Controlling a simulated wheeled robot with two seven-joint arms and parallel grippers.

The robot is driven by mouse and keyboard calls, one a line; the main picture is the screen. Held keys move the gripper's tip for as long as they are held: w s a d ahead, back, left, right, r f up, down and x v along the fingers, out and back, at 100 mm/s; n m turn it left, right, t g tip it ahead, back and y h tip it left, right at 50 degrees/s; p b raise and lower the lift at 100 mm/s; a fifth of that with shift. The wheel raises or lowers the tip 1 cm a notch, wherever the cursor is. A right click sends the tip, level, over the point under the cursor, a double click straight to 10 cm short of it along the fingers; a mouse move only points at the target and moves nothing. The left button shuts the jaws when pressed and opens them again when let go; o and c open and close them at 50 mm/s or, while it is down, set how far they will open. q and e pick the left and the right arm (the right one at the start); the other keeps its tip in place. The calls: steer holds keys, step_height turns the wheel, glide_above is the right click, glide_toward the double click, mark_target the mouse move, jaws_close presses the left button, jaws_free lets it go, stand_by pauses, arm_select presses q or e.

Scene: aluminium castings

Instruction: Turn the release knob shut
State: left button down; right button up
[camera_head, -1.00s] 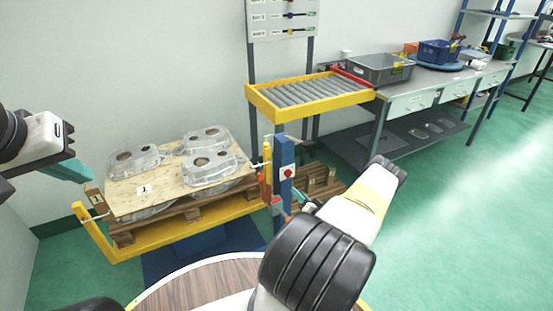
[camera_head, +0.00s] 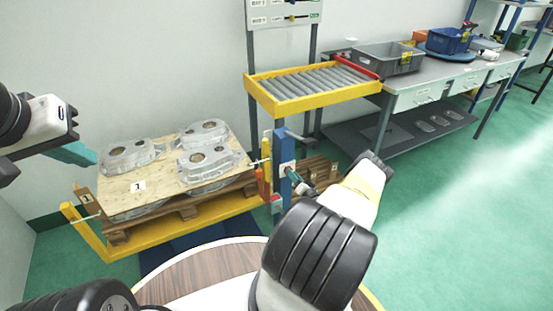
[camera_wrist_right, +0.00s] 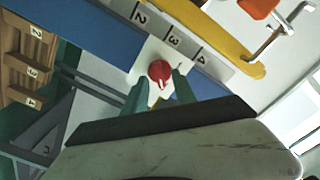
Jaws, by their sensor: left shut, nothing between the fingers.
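The release knob (camera_wrist_right: 160,73) is red with a pale pointer mark and sits on a white plate on the blue post (camera_head: 283,152). In the right wrist view, my right gripper (camera_wrist_right: 159,82) is open, its teal fingertips to either side of the knob. I cannot tell whether they touch it. In the head view my right gripper (camera_head: 298,183) is at the white plate (camera_head: 287,168) and hides the knob. My left gripper (camera_head: 78,153) is shut and empty, at the left beside the pallet.
Castings (camera_head: 205,163) lie on a wooden board (camera_head: 120,203) on a pallet in a yellow frame (camera_head: 180,224). A roller tray (camera_head: 315,84) stands behind the post. A grey bench (camera_head: 440,78) with bins is at the right. Green floor (camera_head: 450,190) is free at right.

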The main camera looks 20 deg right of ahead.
steer(key=shift+w, duration=0.15)
jaws_close()
stand_by(0.4)
steer(key=shift+a+f+n, duration=0.1)
steer(key=shift+a+n, duration=0.05)
steer(key=shift+n, duration=4.25)
steer(key=shift+a+n, duration=0.15)
steer(key=shift+n, duration=4.25)
